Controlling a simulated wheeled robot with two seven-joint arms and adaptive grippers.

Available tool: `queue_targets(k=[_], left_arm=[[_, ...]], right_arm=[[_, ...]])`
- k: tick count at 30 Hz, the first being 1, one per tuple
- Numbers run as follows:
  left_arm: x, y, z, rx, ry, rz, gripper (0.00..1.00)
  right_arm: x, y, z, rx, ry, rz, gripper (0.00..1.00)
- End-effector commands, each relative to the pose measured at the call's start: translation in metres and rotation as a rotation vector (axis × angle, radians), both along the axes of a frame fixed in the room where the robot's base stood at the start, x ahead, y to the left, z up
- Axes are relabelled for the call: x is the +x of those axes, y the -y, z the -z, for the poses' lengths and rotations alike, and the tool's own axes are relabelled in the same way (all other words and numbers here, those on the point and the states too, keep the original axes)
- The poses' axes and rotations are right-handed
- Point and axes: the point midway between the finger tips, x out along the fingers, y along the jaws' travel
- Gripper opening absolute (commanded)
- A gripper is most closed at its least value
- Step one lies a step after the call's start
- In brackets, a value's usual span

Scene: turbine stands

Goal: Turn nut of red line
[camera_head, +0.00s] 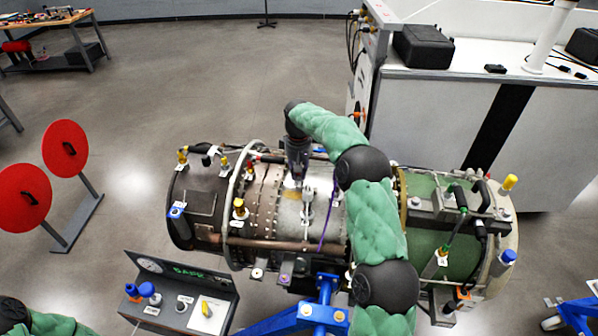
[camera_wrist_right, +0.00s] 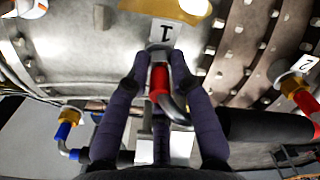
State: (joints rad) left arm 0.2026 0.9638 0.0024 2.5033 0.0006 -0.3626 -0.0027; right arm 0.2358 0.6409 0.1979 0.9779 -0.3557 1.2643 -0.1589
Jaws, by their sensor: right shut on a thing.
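The turbine (camera_head: 268,205) lies horizontally in its blue stand in the head view. My right gripper (camera_head: 294,182) reaches down onto the middle of its casing. In the right wrist view the fingers of my right gripper (camera_wrist_right: 160,62) are closed around the fitting end of the red line (camera_wrist_right: 160,82), just below the label "1". The line has a red sleeve and a bent metal tube that runs down between the fingers. Its nut (camera_wrist_right: 162,47) is at the fingertips and partly hidden by them. Only part of my left arm shows at the lower left; its gripper is out of view.
Another red line with a brass fitting (camera_wrist_right: 299,87) sits by label "2" at the right. A blue-capped fitting (camera_wrist_right: 66,130) is at lower left. A dark thick pipe (camera_wrist_right: 265,125) runs beside my right finger. A tool panel (camera_head: 180,300) stands in front of the turbine.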

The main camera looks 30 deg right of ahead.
Motion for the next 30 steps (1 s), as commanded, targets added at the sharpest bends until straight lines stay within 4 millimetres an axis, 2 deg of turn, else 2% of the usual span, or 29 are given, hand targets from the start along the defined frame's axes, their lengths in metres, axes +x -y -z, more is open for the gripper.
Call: queue_targets(k=[1, 14, 15, 17, 18, 26, 30], left_arm=[[0.0000, 0.0000, -0.0002, 0.000, 0.000, 0.000, 0.47], [0.0000, 0.0000, -0.0003, 0.000, 0.000, 0.000, 0.47], [0.0000, 0.0000, -0.0003, 0.000, 0.000, 0.000, 0.47], [0.0000, 0.0000, -0.0003, 0.000, 0.000, 0.000, 0.47], [0.0000, 0.0000, -0.0003, 0.000, 0.000, 0.000, 0.47], [0.0001, 0.0000, -0.0002, 0.000, 0.000, 0.000, 0.47], [0.0001, 0.0000, -0.0001, 0.000, 0.000, 0.000, 0.47]], right_arm=[[0.0043, -0.0006, -0.0048, -0.001, 0.018, 0.008, 0.00], [0.0046, 0.0001, -0.0060, -0.002, 0.020, 0.018, 0.00], [0.0047, 0.0002, -0.0061, -0.002, 0.020, 0.018, 0.26], [0.0046, 0.0003, -0.0060, -0.002, 0.020, 0.018, 0.43], [0.0043, 0.0003, -0.0055, -0.002, 0.018, 0.018, 0.47], [0.0021, 0.0006, -0.0029, -0.002, 0.010, 0.018, 0.47], [0.0020, 0.0006, -0.0080, -0.002, 0.009, 0.017, 0.47]])
